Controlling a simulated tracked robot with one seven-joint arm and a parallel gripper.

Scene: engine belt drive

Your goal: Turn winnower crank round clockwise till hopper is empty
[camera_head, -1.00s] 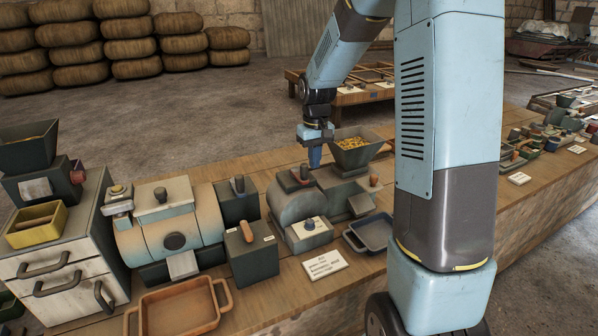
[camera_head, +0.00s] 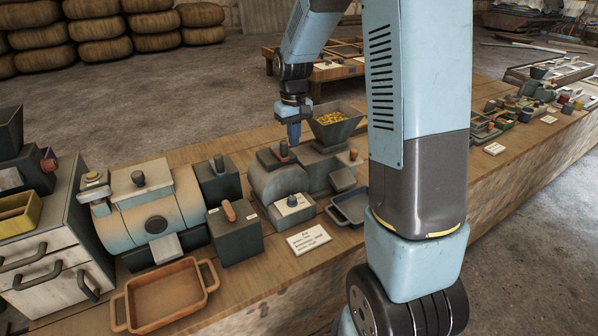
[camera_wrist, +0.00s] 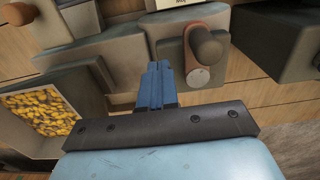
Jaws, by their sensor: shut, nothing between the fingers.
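The winnower (camera_head: 318,165) is a grey-green machine on the bench, with a flared hopper (camera_head: 336,129) on top. Yellow grain (camera_head: 334,116) lies in the hopper and also shows in the wrist view (camera_wrist: 42,108). A small orange-brown knob (camera_head: 354,155) shows below the hopper in the head view. My gripper (camera_head: 294,139) is shut and empty, pointing down left of the hopper. Its blue fingers (camera_wrist: 157,84) appear just left of the crank; contact is unclear.
A rounded drum machine (camera_head: 278,184) and a dark box with an orange handle (camera_head: 236,235) stand to the left. A blue-grey tray (camera_head: 350,206) lies in front. An orange tray (camera_head: 165,295) is at the front left. A label card (camera_head: 308,239) lies at the bench edge.

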